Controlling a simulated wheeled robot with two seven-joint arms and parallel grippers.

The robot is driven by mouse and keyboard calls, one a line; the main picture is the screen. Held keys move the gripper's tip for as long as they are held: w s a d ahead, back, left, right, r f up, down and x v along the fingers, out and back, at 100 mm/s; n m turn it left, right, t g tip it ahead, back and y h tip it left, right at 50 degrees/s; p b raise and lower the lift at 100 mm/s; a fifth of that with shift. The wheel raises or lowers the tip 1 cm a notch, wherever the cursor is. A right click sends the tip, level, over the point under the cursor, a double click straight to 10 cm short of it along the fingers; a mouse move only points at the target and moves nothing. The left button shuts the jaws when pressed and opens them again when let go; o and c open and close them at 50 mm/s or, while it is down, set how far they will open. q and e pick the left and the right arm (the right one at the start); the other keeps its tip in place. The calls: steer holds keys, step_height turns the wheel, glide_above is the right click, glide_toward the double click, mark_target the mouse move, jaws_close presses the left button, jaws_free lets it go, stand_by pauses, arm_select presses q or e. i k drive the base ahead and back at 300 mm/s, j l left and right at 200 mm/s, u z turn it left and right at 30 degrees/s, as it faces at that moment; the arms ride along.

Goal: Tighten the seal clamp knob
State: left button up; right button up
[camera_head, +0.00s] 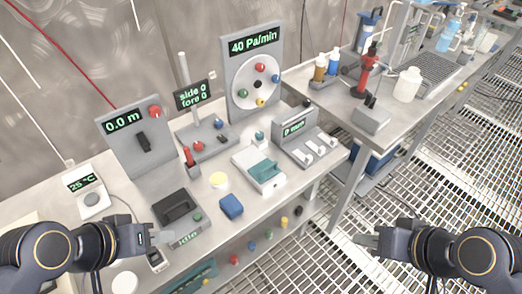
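A grey upright panel reading "40 Pa/min" (254,44) stands at the back of the bench. No label shows which is the seal clamp knob. My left gripper (163,238) is over the front left of the bench, well short of the panel. My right gripper (366,239) is over the grating right of the bench. Both look empty; their finger gaps are unclear.
A second bench (333,108) with bottles stands back right. Open floor grating (335,268) lies in front.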

mark_target(259, 135)
steer(key=i+l+u, duration=0.15)
steer(key=l+u, duration=0.25)
steer(key=i+l+u, duration=0.1)
steer(key=l+u, duration=0.15)
steer(key=u, duration=0.2)
steer(key=l+u, duration=0.4)
steer(key=i, duration=0.05)
